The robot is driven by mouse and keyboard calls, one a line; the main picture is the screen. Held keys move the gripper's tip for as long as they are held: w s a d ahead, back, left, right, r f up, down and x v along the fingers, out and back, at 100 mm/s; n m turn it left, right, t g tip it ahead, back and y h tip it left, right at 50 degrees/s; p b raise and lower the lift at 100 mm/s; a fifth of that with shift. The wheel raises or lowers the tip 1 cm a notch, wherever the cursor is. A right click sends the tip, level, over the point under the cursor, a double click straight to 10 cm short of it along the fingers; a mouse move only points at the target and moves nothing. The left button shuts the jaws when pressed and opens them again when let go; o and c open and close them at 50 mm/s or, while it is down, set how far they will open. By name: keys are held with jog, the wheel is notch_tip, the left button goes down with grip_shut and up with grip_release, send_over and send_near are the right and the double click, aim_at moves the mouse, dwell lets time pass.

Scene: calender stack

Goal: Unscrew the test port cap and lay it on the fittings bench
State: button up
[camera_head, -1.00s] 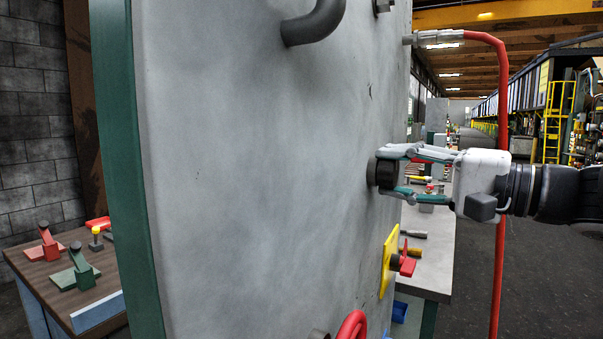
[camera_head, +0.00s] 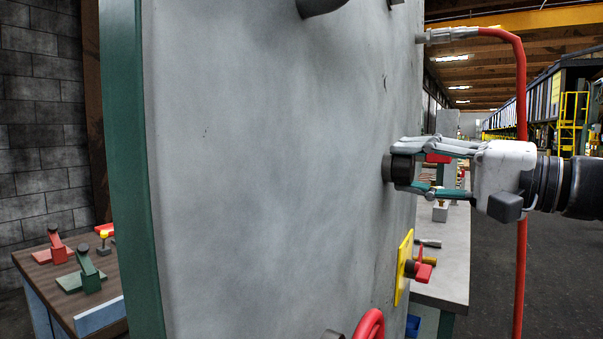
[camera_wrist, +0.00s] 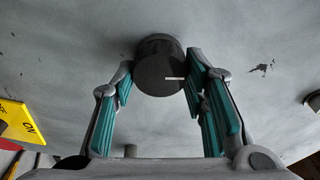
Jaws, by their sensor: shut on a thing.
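The test port cap (camera_head: 402,170) is a dark round cap at the right part of the large grey wall panel. A lighter grey stub (camera_head: 387,168) shows between cap and panel. My gripper (camera_head: 405,165) is shut on the cap, one finger above and one below in the head view. In the wrist view the cap's dark face (camera_wrist: 158,76) with a white mark sits between the teal finger pads. Whether any thread is still engaged is hidden. A grey-topped bench (camera_head: 456,265) stands behind the panel on the right, partly hidden. I cannot tell for sure that it is the fittings bench.
A yellow plate (camera_head: 404,262) with a red handle is below the cap. A red wheel (camera_head: 369,325) sits lower. A red hose (camera_head: 521,120) hangs behind my gripper. A brown-topped bench (camera_head: 40,268) with clamps stands left. Open floor lies right.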

jog(key=shift+n+b, duration=0.4)
jog(key=shift+b, duration=0.3)
jog(key=o, duration=1.1)
jog(key=shift+o, duration=0.2)
